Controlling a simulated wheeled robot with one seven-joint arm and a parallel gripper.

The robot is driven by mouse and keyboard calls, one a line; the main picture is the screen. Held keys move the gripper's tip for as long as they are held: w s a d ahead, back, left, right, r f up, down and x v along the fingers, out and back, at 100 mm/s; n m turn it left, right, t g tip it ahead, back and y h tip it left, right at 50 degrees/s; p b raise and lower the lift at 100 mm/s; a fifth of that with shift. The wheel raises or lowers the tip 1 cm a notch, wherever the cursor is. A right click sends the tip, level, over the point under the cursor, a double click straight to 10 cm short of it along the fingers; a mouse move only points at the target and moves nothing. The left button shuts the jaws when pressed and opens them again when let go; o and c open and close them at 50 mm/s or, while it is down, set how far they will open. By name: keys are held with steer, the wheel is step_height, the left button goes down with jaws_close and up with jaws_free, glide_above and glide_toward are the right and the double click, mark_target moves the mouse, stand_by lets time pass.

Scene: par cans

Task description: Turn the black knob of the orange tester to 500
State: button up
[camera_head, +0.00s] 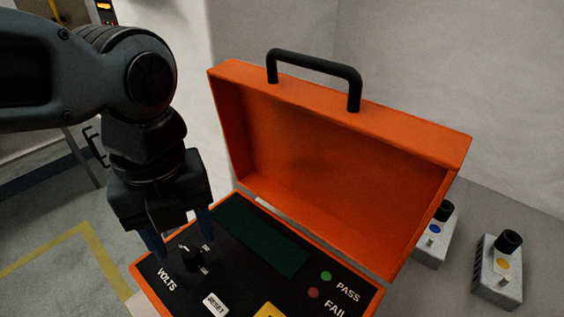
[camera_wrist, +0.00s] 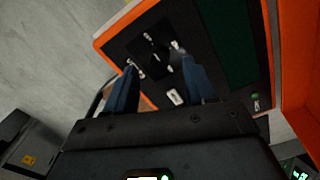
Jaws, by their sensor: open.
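The orange tester (camera_head: 225,110) stands open, its lid raised, with a black panel on its base. The black knob (camera_head: 190,257) is at the panel's left, beside the word VOLTS. Small white scale marks surround it, too small to read, so I cannot tell its setting. My gripper (camera_head: 178,236) points down over the knob's area, its two blue fingers apart and empty. In the wrist view the fingertips (camera_wrist: 158,66) are on either side of the dark knob area (camera_wrist: 157,50). I cannot tell their height above it.
The panel also has a dark green display (camera_head: 262,240), a white RESET button (camera_head: 216,304), a yellow button (camera_head: 268,311), a green PASS light (camera_head: 326,275) and a red FAIL light (camera_head: 313,292). The raised lid stands behind. Two grey boxes with black tops (camera_head: 497,275) are at the right.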

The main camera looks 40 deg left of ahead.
mark_target(189, 252)
steer(key=shift+f, duration=1.65)
jaws_close()
